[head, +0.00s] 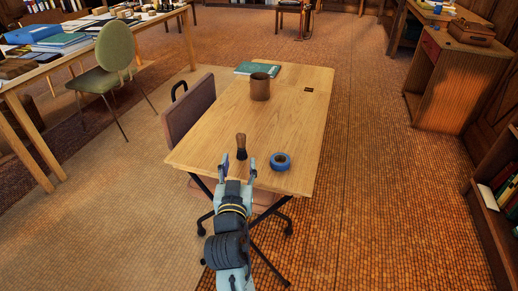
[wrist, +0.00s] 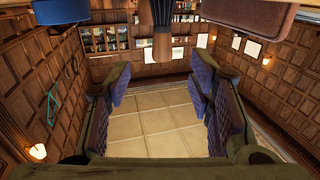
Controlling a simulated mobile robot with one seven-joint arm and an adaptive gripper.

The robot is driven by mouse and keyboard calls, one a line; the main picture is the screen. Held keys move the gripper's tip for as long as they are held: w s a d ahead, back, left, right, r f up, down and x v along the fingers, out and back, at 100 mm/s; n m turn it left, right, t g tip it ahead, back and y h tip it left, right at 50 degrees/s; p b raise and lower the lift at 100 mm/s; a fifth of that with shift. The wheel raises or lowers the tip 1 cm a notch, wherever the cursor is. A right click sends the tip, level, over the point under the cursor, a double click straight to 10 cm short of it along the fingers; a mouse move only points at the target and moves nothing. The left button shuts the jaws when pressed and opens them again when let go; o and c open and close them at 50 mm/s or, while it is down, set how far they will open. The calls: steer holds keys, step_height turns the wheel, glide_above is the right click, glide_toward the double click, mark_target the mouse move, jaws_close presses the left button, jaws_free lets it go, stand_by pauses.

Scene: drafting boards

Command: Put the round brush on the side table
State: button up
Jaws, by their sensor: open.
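The round brush (head: 241,147) stands upright on a light wooden table (head: 222,132), near its front edge. It has a dark lower part and a brown upper end. My gripper (head: 238,171) is open and empty, low in the head view at the table's front edge, just on the near side of the brush. The brush (wrist: 161,45) also shows at the top middle of the wrist view, beyond the open fingers (wrist: 160,95) and apart from them. Which piece of furniture is the side table, I cannot tell for certain.
A brown cup (head: 260,87) and a green book (head: 256,69) are farther back. A chair (head: 189,108) stands against the table's left side. A wooden cabinet (head: 445,85) stands at the right. The table's middle is clear.

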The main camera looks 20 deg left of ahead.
mark_target(241, 144)
steer(key=p+x, duration=0.1)
steer(key=x, duration=0.5)
steer(key=shift+a+r+p, duration=0.1)
steer(key=shift+a+p, duration=0.1)
steer(key=shift+p, duration=0.2)
steer(key=p+x, duration=0.1)
steer(key=x, duration=0.3)
steer(key=shift+w+p, duration=0.2)
steer(key=shift+p, duration=0.1)
jaws_close()
